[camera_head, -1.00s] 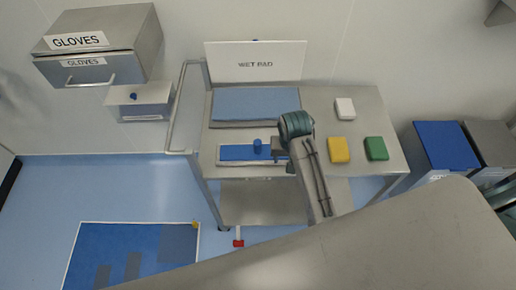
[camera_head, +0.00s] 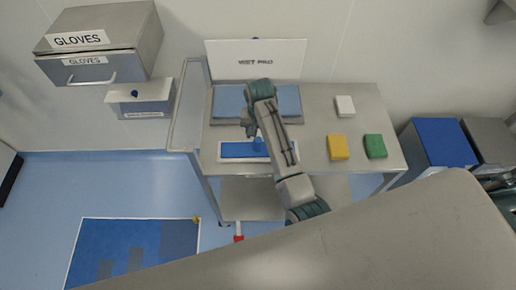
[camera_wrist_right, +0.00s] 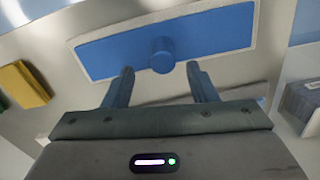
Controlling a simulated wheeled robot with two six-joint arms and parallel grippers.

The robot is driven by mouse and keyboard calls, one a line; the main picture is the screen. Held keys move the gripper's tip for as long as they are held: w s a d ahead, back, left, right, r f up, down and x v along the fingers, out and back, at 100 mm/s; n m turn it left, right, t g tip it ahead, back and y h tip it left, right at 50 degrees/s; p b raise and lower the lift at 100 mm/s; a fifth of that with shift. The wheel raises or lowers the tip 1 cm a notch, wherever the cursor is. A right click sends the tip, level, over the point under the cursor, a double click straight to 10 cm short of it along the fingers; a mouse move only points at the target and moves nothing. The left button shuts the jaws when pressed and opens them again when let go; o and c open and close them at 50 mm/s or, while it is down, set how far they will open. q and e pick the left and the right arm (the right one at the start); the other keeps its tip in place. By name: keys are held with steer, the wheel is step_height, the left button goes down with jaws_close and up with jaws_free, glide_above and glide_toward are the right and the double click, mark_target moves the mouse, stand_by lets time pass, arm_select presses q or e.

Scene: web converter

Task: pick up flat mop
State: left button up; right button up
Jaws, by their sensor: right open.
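The flat mop (camera_head: 236,150) is a blue flat head with a pale border and a round blue knob (camera_head: 258,143) on top. It lies on the steel cart, in front of the wet pad tray. In the right wrist view, the mop (camera_wrist_right: 215,30) lies ahead of the fingers, and its knob (camera_wrist_right: 162,55) appears in line with the gap between them. My right gripper (camera_head: 248,130) is open and empty, above the back side of the mop. Contact with the knob cannot be told. My arm hides part of the mop and the tray. My left gripper is not in view.
The cart top (camera_head: 315,110) also holds a wet pad tray (camera_head: 228,102) with a sign behind it, and white (camera_head: 345,106), yellow (camera_head: 338,148) and green (camera_head: 375,146) blocks. A gloves drawer (camera_head: 90,70) hangs at left. Blue (camera_head: 445,145) and grey bins stand right.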

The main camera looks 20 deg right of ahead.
mark_target(258, 140)
steer(key=shift+f+p, duration=0.25)
steer(key=shift+p, duration=0.1)
steer(key=f, duration=0.1)
steer(key=f+p, duration=0.1)
steer(key=f, duration=0.1)
steer(key=shift+s+a+f+p, duration=0.1)
steer(key=shift+a+f+p, duration=0.15)
steer(key=shift+p, duration=0.1)
steer(key=shift+f, duration=0.6)
jaws_close()
